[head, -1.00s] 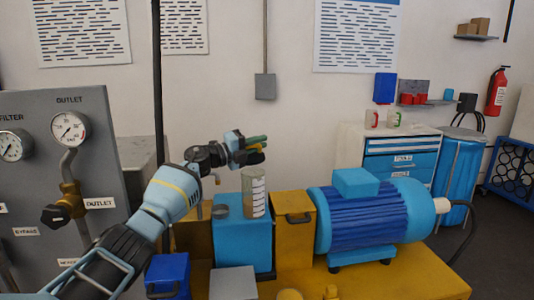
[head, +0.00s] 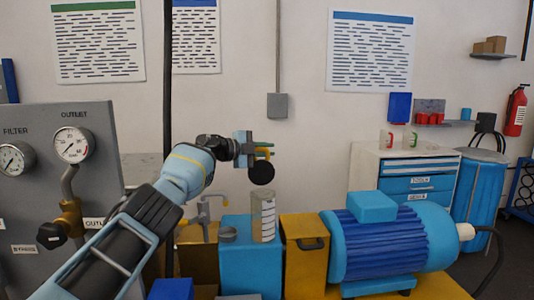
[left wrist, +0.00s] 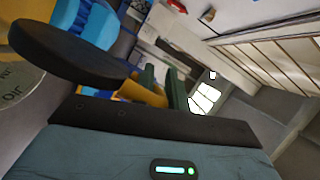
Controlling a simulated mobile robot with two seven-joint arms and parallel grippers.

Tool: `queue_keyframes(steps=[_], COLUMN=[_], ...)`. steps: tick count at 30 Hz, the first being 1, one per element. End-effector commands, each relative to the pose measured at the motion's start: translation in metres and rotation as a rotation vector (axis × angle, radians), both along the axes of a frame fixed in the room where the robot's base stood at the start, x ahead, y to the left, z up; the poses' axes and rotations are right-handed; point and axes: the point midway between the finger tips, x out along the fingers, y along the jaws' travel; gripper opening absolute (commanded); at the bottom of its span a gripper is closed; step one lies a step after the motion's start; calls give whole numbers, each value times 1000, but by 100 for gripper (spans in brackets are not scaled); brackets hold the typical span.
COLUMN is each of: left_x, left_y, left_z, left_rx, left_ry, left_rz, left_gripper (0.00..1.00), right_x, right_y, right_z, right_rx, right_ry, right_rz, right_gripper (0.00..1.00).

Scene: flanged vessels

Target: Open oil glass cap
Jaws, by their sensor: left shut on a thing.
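The oil glass (head: 263,217) is a pale grey cylinder with a marked label, standing upright on a blue box (head: 238,262). Its top shows no cap on it. The cap (head: 262,173) is a round black disc, tilted with its flat face toward the head camera, above the glass and apart from it. My left gripper (head: 265,152) is shut on the cap. In the left wrist view, the cap (left wrist: 70,52) sticks out to the left of the green fingers (left wrist: 163,88), and part of the oil glass (left wrist: 18,92) shows at the left edge. My right gripper is not in view.
A blue motor (head: 385,238) and a yellow box (head: 304,255) stand to the right of the glass. A grey gauge panel (head: 95,150) stands at the left. A small metal fitting (head: 204,212) is left of the glass. The space above the motor is clear.

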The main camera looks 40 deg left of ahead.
Motion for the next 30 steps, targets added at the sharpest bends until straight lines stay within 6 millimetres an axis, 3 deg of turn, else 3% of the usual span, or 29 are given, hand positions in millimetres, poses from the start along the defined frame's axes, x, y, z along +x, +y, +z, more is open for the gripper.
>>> queue_keyframes(steps=[19, 20, 24, 30], left_x=[1, 1, 1, 1], left_y=[1, 1, 1, 1], left_z=[-8, -9, -8, -9], left_rx=[-21, -21, -20, -19], left_ry=[35, 35, 34, 37], left_rz=[0, 0, 0, 0], left_gripper=[0, 17, 35, 36], right_x=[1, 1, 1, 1], right_y=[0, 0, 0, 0], right_z=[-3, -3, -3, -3], right_rx=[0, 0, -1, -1], right_ry=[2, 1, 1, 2], right_rz=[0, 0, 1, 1], right_gripper=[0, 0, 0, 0])
